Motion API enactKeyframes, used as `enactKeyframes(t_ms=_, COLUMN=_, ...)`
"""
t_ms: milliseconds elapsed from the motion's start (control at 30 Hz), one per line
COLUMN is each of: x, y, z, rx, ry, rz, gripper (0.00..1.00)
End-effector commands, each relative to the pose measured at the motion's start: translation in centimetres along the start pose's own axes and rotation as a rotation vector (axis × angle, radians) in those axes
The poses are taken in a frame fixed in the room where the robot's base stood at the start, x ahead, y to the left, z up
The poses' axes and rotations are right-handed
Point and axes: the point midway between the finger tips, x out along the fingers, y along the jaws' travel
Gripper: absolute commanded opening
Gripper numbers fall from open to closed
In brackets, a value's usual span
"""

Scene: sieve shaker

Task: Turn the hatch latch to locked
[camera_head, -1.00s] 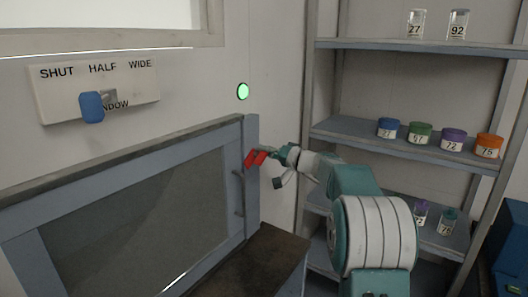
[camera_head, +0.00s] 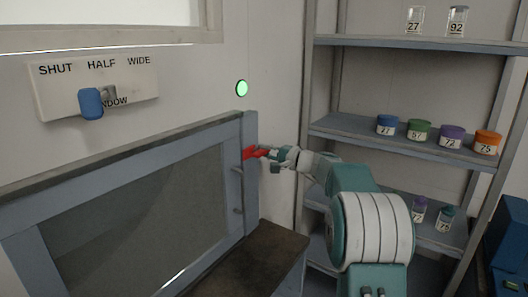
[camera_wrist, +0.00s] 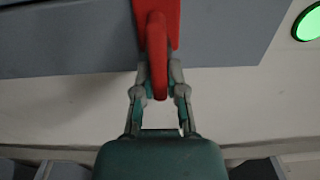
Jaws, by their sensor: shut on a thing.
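The red hatch latch (camera_head: 250,153) sits on the right frame of the grey hatch (camera_head: 225,122), above its vertical handle (camera_head: 238,190). In the wrist view the latch (camera_wrist: 156,50) is a red plate with a rounded lever pointing toward my gripper. My gripper (camera_head: 266,154) reaches the latch from the right. In the wrist view my gripper (camera_wrist: 158,90) has its fingers closed on the two sides of the red lever. The hatch panel looks closed. The lever lies about level in the head view.
A green round light (camera_head: 242,88) glows on the wall above the hatch; it also shows in the wrist view (camera_wrist: 310,22). A window lever panel (camera_head: 130,85) is at upper left. A shelf (camera_head: 400,143) with numbered jars stands right. A dark brown bench (camera_head: 265,255) is below the hatch.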

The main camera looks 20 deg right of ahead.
Motion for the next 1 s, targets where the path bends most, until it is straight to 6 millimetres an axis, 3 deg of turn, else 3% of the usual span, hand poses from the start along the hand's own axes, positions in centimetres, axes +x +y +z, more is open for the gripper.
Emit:
enactKeyframes(t_ms=367, x=-0.2, y=0.7, z=-0.3, rx=0.012, ry=0.007, rz=0.010, gripper=0.00)
enactKeyframes(t_ms=400, x=-0.2, y=0.7, z=-0.3, rx=0.012, ry=0.007, rz=0.010, gripper=0.30)
enactKeyframes(t_ms=467, x=-0.2, y=0.7, z=-0.3, rx=0.012, ry=0.006, rz=0.009, gripper=0.51)
enactKeyframes(t_ms=833, x=-0.2, y=0.2, z=0.0, rx=0.006, ry=0.003, rz=0.004, gripper=0.51)
enactKeyframes(t_ms=1000, x=-2.2, y=0.1, z=-0.1, rx=0.006, ry=0.005, rz=0.003, gripper=0.51)
